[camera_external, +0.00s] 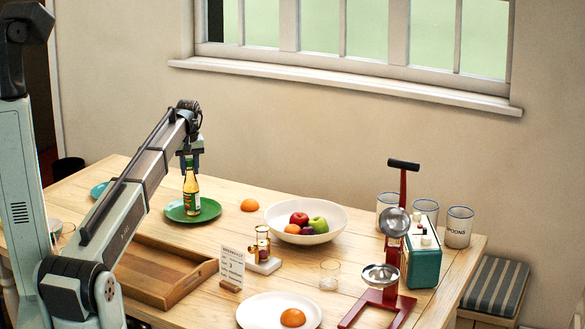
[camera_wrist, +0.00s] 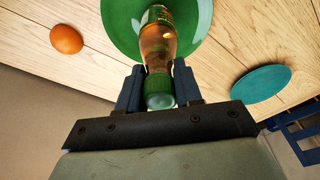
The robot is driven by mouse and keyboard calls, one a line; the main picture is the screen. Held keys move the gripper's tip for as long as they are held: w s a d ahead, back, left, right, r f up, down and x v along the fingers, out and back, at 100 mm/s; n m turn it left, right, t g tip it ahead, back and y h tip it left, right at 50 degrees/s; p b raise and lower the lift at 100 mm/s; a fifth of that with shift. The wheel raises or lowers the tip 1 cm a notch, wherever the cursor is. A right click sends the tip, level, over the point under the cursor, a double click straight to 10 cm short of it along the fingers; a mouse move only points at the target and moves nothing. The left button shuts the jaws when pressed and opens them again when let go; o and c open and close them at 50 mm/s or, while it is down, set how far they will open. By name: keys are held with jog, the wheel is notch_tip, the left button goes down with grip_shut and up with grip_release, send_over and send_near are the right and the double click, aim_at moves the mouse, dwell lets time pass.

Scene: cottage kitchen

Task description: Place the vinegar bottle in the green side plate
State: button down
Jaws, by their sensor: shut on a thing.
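The vinegar bottle (camera_external: 191,192) is a clear bottle with amber liquid, a green cap and a label. It is upright over the green side plate (camera_external: 212,207); I cannot tell whether its base touches the plate. My gripper (camera_external: 190,160) is shut on the bottle's neck from above. In the wrist view the bottle (camera_wrist: 157,45) sits between the two fingers of my gripper (camera_wrist: 159,88), its green cap towards me. The green plate (camera_wrist: 115,20) shows behind it there.
An orange (camera_external: 250,205) and a white fruit bowl (camera_external: 335,229) stand right of the plate. A wooden tray (camera_external: 150,288) lies in front. A teal plate (camera_external: 99,190) is to the left, partly behind my arm. A red scale (camera_external: 390,300) stands at the right.

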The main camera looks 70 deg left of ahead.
aim_at(191, 178)
jog(key=shift+f, duration=0.1)
jog(key=c, duration=0.8)
grip_release()
jog(key=shift+o, duration=0.2)
notch_tip(191, 178, up, 12)
jog(key=d, duration=0.1)
jog(key=shift+d, duration=0.4)
jog(key=shift+w, duration=0.1)
